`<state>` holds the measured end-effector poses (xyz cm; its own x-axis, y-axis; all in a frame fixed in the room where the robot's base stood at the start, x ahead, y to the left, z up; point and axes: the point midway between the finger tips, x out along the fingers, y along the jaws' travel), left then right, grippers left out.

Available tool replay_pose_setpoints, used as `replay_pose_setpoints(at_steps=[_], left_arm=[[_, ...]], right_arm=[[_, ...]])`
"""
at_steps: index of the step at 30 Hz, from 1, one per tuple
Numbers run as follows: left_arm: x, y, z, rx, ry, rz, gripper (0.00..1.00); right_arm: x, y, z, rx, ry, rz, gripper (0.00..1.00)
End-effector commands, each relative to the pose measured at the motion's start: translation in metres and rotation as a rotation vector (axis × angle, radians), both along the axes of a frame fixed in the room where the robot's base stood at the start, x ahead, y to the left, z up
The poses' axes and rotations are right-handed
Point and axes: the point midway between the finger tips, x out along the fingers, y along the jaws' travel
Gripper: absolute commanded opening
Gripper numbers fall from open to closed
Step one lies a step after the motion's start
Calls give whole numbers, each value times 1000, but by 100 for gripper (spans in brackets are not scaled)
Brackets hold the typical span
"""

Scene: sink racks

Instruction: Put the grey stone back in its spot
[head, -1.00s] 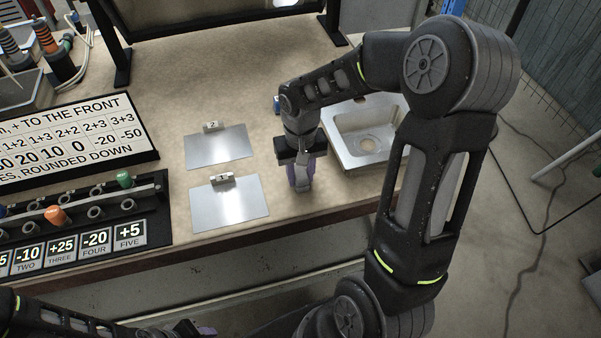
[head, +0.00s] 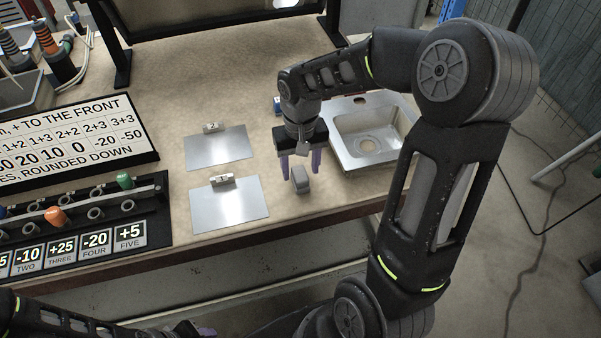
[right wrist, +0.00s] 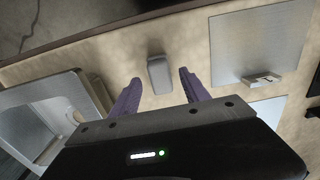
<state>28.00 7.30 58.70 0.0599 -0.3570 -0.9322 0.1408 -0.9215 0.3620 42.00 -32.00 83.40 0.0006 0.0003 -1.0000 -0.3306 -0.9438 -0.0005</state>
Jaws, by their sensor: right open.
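The grey stone (head: 300,181) stands on the bench near its front edge, just right of the plate marked 1. In the right wrist view the stone (right wrist: 158,74) is ahead of the fingertips, roughly centred in the gap. My right gripper (head: 300,170) is open, with its purple fingers apart, slightly above and behind the stone. It holds nothing. My left gripper (head: 200,330) shows only partly at the bottom edge, and its opening cannot be made out.
Metal plate 1 (head: 230,208) and metal plate 2 (head: 219,149) lie left of the stone with small number tags. A steel sink (head: 345,150) is on the right. A socket rack (head: 75,220) with coloured plugs and a printed sign (head: 70,140) are on the left.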

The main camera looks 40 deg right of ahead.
Motion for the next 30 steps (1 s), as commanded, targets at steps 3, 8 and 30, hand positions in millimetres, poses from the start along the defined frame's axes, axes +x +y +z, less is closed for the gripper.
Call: replay_pose_setpoints(at_steps=[3,8,30], left_arm=[[0,0,1,0,0,0,36],[0,0,1,0,0,0,36],[0,0,1,0,0,0,36]], right_arm=[[1,0,27,-1,-6,1,54],[1,0,60,-1,-5,1,54],[0,0,87,0,1,1,54]])
